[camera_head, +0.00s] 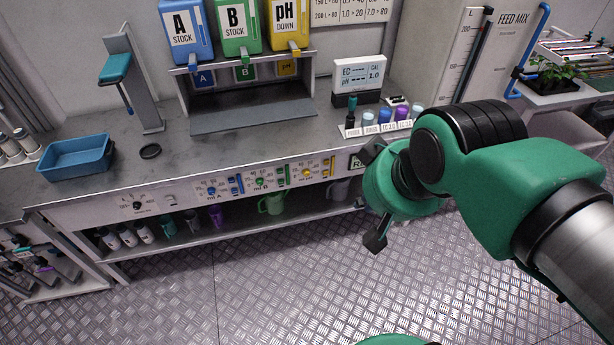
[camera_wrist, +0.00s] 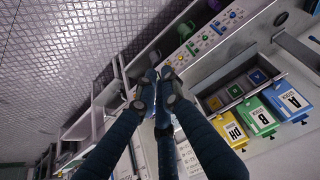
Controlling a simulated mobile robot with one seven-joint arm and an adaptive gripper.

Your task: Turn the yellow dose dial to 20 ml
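The yellow dose dial (camera_head: 306,173) is a small round knob on the white front panel below the bench top. It sits at the right end of a row, next to a green and a blue dial. Its pointer and scale are too small to read. My gripper (camera_head: 375,241) is in front of the bench, right of and lower in the picture than the dial, and apart from it. In the wrist view, the gripper's fingertips (camera_wrist: 159,76) come together with nothing clearly held between them. The dial panel (camera_wrist: 207,38) shows beyond them at the upper right.
Blue, green and yellow stock containers (camera_head: 238,30) stand above a dispensing bay. A blue tray (camera_head: 77,157) is at the left. Small bottles (camera_head: 385,116) and an EC meter (camera_head: 358,76) stand at the right. A lower shelf (camera_head: 240,224) holds bottles and cups. The floor in front is clear.

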